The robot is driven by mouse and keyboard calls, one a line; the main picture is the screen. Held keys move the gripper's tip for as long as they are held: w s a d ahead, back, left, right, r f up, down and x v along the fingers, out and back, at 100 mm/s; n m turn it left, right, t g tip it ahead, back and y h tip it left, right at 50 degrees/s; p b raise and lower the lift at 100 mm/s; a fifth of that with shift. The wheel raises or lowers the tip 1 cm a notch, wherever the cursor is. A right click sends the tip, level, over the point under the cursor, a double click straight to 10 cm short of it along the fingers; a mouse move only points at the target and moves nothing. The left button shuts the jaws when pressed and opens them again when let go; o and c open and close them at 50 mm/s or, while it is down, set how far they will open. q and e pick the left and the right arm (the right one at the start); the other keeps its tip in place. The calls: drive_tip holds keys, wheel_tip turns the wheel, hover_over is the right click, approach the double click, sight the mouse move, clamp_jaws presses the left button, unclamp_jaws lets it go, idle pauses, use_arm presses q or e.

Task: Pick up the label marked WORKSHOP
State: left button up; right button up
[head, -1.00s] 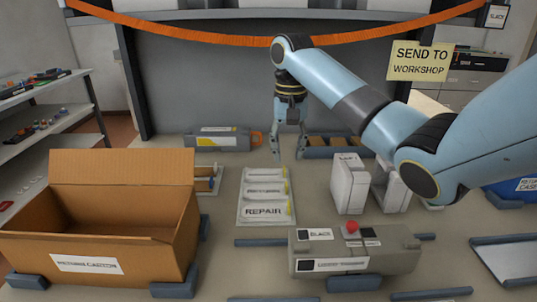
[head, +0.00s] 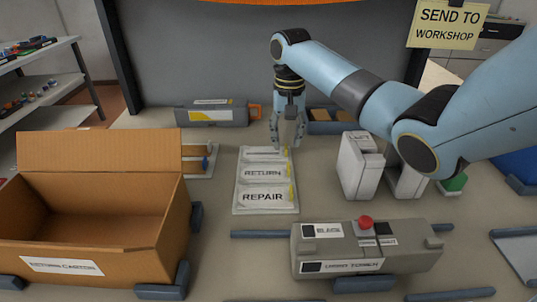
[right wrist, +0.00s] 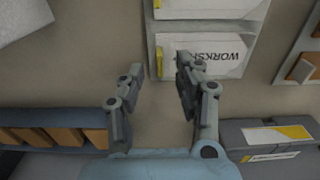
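The label marked WORKSHOP (right wrist: 215,53) is a white plate with a yellow tab in a pale holder; it shows upside down in the right wrist view. In the head view it is the rear label (head: 262,154), its text not readable. The RETURN label (head: 262,172) and REPAIR label (head: 262,196) lie in front of it in the holder (head: 262,211). My right gripper (head: 287,146) is above the holder's rear right corner. In the right wrist view the gripper (right wrist: 157,75) is open and empty, its right finger overlapping the WORKSHOP label's edge. My left gripper is out of view.
A cardboard box (head: 60,225) stands at left. A grey toner cartridge (head: 365,262) with a red knob lies in front. White cartons (head: 360,165) stand right of the holder. A dark cartridge (head: 215,113) lies behind. A yellow sign (head: 447,25) reads SEND TO WORKSHOP.

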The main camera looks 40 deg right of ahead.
wheel_tip(320, 180, down, 3)
drive_tip(key=shift+r, duration=0.15)
clamp_jaws()
drive_tip(key=shift+r, duration=0.15)
